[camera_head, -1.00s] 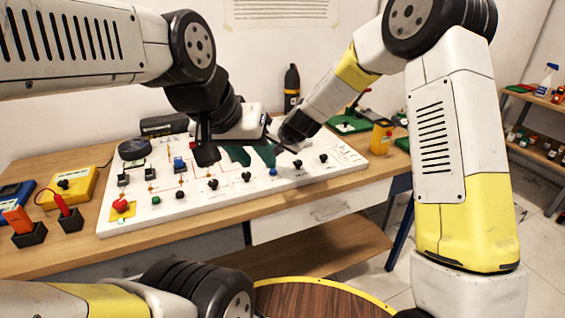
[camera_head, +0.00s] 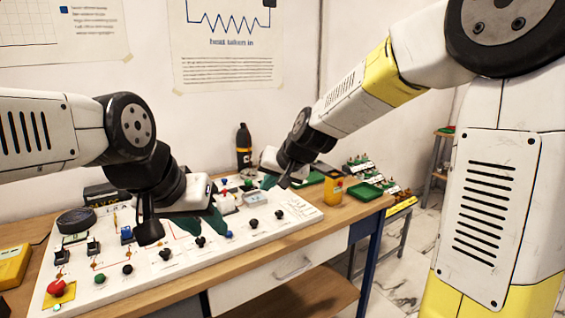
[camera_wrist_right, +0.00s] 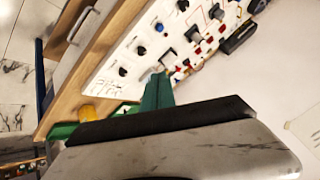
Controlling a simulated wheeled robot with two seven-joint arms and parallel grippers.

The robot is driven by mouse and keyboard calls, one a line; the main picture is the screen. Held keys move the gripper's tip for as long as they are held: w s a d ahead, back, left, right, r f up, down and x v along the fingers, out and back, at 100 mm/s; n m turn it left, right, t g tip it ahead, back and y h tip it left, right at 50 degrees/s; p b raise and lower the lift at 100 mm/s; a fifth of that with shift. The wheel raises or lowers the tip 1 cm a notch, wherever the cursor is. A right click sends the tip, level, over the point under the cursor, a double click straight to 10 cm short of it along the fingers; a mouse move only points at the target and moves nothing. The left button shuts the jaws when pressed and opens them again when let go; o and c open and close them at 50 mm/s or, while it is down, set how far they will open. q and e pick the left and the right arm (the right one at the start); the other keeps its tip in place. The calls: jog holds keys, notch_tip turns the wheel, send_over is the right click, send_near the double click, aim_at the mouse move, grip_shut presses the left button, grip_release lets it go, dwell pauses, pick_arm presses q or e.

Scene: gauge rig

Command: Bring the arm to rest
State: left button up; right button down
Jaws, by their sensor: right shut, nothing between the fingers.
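My right gripper (camera_head: 268,183) hangs over the far right part of a white board (camera_head: 255,237) with knobs and switches. Its dark green fingers are shut with nothing between them; they also show in the right wrist view (camera_wrist_right: 157,92) in front of the board. My left gripper (camera_head: 203,224) is above the middle of the board, to the left of the right one. A clear gap separates the two grippers.
The board lies on a wooden table (camera_head: 340,216). A black bottle (camera_head: 243,150) stands behind it, and a yellow-orange device (camera_head: 333,188) and a green tray (camera_head: 365,192) are to its right. A yellow box (camera_head: 12,265) is at the left. Open air surrounds the right forearm.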

jog(key=s+d+r+h, duration=0.3)
jog(key=s+d, duration=1.6)
jog(key=s, duration=0.4)
jog(key=shift+s+r, duration=0.15)
jog(key=shift+s, duration=0.25)
jog(key=shift+w, duration=0.1)
